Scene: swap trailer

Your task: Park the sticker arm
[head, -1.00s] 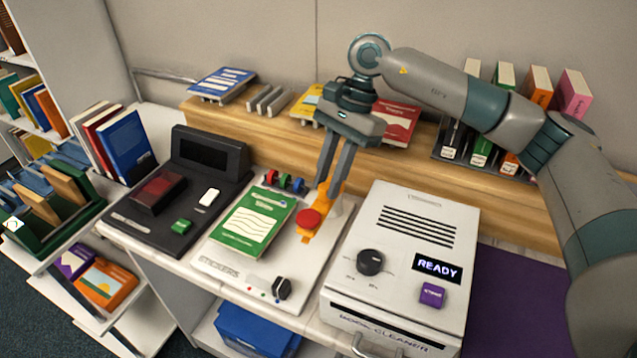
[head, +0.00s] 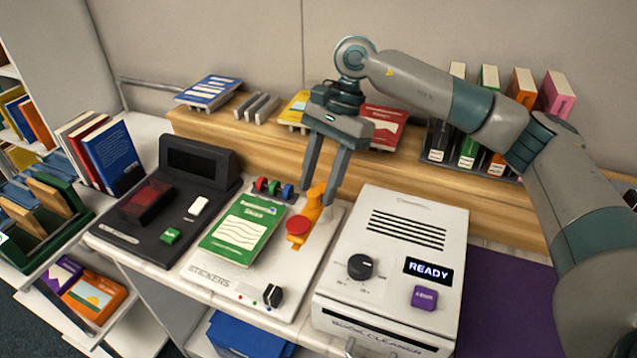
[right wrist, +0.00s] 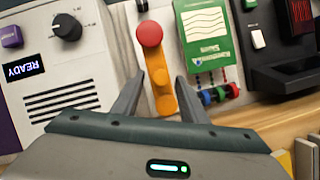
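The sticker arm (head: 313,208) is an orange lever with a red knob (head: 299,226) on its near end. It sits on the right side of the white sticker station (head: 297,270), next to a green book (head: 240,227) lying on the station. In the right wrist view the sticker arm (right wrist: 163,88) runs between the fingers, with the knob beyond the tips. My right gripper (head: 318,196) is over the far end of the sticker arm. Its fingers are apart, one on each side, and I see no clear grip. My left gripper is not in view.
The white book cleaner (head: 390,267), showing READY, stands close on the right. A black scanner-like machine (head: 150,200) stands on the left. A wooden ledge (head: 240,135) with books runs behind. Three coloured rollers (head: 274,188) sit beside the sticker arm.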

